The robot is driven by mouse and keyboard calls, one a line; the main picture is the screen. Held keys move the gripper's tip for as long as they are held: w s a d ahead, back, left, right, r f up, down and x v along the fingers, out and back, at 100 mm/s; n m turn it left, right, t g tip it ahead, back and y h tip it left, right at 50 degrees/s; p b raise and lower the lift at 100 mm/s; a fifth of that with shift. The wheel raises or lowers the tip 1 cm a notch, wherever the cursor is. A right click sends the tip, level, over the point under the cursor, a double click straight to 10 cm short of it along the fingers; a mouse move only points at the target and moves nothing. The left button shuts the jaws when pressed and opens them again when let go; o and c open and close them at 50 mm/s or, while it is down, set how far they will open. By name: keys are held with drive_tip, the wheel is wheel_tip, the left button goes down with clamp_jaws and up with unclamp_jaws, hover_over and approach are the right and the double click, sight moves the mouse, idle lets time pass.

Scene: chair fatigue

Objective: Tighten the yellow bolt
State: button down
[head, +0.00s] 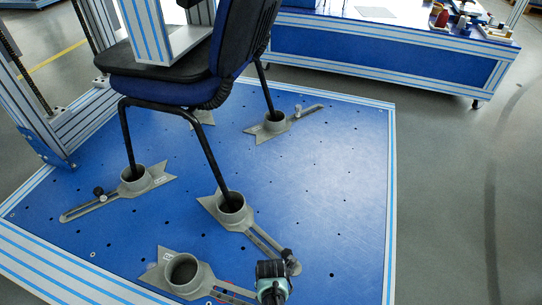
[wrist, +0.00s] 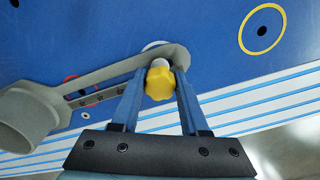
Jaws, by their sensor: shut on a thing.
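The yellow bolt (wrist: 159,84) has a lobed knob head and sits at the end of a grey slotted bracket (wrist: 118,72) in the wrist view. A pale collar shows just behind the knob. My gripper (wrist: 160,76) is shut on the bolt, with one blue finger on each side of the knob. In the head view my gripper (head: 272,284) is at the bottom, by the slotted end of the front bracket (head: 158,272). The bolt is hidden there. This bracket's round cup is empty.
An office chair (head: 170,90) stands on the blue perforated platform (head: 300,190), its legs in other grey cups. One of these brackets (head: 262,232) ends close to my gripper. A bench (head: 370,60) stands behind. A yellow ring (wrist: 262,31) surrounds a nearby hole.

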drive_tip(key=m, duration=0.4)
idle(0.3)
drive_tip(key=shift+c, duration=2.2)
unclamp_jaws()
drive_tip(key=shift+r, duration=0.1)
